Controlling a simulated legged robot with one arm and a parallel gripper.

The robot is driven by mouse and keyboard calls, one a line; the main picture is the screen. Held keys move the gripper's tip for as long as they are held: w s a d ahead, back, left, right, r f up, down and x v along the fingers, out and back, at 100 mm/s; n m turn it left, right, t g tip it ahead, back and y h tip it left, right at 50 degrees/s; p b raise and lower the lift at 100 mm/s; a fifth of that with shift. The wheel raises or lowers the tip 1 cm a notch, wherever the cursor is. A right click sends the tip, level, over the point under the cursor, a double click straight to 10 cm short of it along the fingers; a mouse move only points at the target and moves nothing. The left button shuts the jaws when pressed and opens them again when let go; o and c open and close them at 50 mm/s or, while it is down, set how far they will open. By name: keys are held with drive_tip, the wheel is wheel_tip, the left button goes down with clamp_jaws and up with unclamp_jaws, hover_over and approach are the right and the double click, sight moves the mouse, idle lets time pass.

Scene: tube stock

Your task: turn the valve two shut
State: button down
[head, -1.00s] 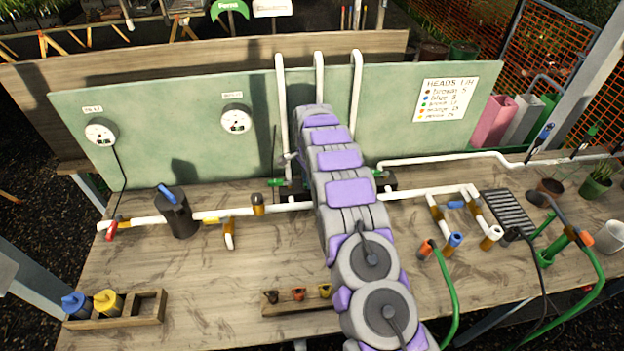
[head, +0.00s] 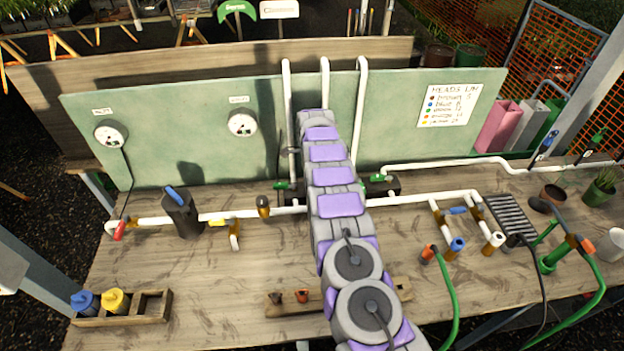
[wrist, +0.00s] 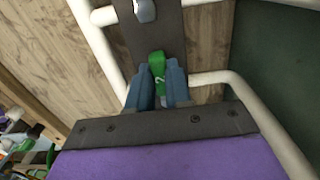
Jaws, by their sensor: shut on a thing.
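In the wrist view, my gripper (wrist: 160,84) has its two blue-grey fingers closed on either side of a green valve handle (wrist: 157,64). The handle carries a pale mark that looks like a 2. It points along the dark mounting strip (wrist: 150,38), with white pipes on both sides. In the head view, my arm hides the gripper and the held handle. One green handle (head: 283,186) shows just left of the arm, and another green handle (head: 377,178) shows to the right on a dark block.
A green backboard (head: 420,145) with two gauges (head: 242,124) stands behind the pipes. A black filter canister (head: 182,212) is at left. A wooden holder (head: 285,309) with small coloured heads lies under my arm. The bench's front left middle is clear.

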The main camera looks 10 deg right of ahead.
drive_tip(key=shift+w+a+r, duration=0.1)
drive_tip(key=shift+w+r, duration=0.05)
drive_tip(key=c, duration=1)
unclamp_jaws()
drive_tip(key=shift+c, duration=0.2)
wheel_tip(320, 180, up, 17)
drive_tip(key=p, duration=0.3)
drive_tip(key=shift+w+a, duration=0.1)
drive_tip(key=shift+r, duration=0.1)
